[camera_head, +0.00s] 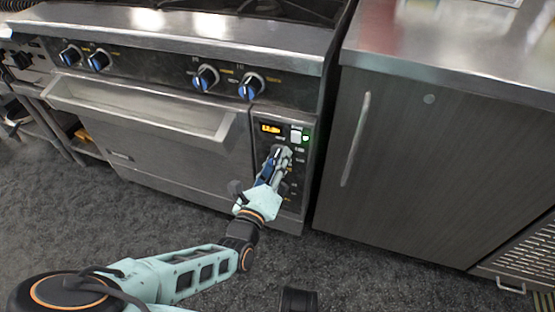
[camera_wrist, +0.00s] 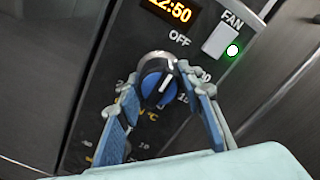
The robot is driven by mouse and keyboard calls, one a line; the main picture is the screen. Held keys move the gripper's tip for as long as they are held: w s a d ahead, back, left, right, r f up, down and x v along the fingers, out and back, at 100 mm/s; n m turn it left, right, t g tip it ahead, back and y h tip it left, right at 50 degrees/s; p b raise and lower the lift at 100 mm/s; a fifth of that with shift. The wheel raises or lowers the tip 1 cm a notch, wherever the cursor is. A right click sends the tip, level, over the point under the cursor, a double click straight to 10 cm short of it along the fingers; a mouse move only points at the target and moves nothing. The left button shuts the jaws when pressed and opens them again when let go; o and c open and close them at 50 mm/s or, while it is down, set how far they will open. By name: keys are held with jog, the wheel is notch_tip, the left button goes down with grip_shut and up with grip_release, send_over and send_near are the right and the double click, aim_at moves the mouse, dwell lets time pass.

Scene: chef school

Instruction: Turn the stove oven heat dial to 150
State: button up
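The oven heat dial (camera_wrist: 157,82) is a round black knob with a blue face and a white pointer line, on the oven's dark control panel (camera_head: 293,188). In the wrist view its pointer leans up and to the right, and part of a "15" marking shows to its right. My gripper (camera_wrist: 152,94) is open, with one finger left and below the dial and the other at its right edge. I cannot tell whether the right finger touches it. In the head view my gripper (camera_head: 278,157) is at the panel and hides the dial.
An orange clock display (camera_head: 270,128) and a white fan switch (camera_head: 296,135) with a green light sit above the dial. The oven door handle (camera_head: 140,115) juts out at left. Several burner knobs (camera_head: 205,77) line the stove front. A grey cabinet (camera_head: 420,170) stands close at right.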

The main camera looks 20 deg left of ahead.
jog(key=c, duration=0.6)
jog(key=shift+r+p, duration=0.1)
jog(key=shift+p, duration=0.25)
jog(key=shift+r+m+p, duration=0.1)
jog(key=shift+m+p, duration=0.45)
jog(key=shift+m, duration=0.15)
jog(key=shift+m+p, duration=1.1)
jog(key=shift+p, duration=0.05)
jog(key=m+p, duration=0.3)
jog(key=m, duration=0.3)
jog(key=shift+w+m, duration=0.1)
jog(key=shift+m, duration=0.2)
jog(key=m+p, duration=0.1)
jog(key=m, duration=0.4)
jog(key=shift+a, duration=0.15)
jog(key=m, duration=0.6)
jog(key=shift+m, duration=0.4)
